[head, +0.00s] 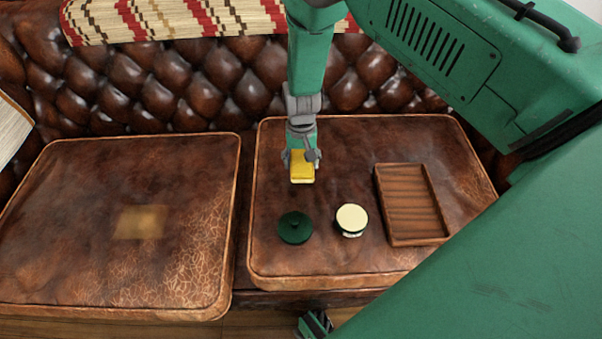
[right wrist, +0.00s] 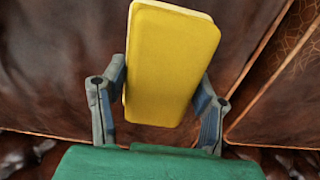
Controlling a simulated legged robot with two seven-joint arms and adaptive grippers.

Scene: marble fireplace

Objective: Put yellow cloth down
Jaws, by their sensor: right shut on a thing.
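The yellow cloth (head: 302,168) is a small, thick, rounded rectangular pad with a paler edge. My right gripper (head: 301,158) is shut on it and points down over the back part of the right seat cushion (head: 330,262). In the right wrist view the cloth (right wrist: 170,62) sits between the two fingers (right wrist: 162,100) and extends past their tips. I cannot tell whether its lower side touches the leather.
On the right cushion are a dark green round lid (head: 295,228), a round tin with cream contents (head: 351,218) and an empty wooden tray (head: 411,205). The left cushion (head: 75,190) is bare except for a yellowish square patch (head: 140,222). A tufted backrest (head: 155,95) rises behind.

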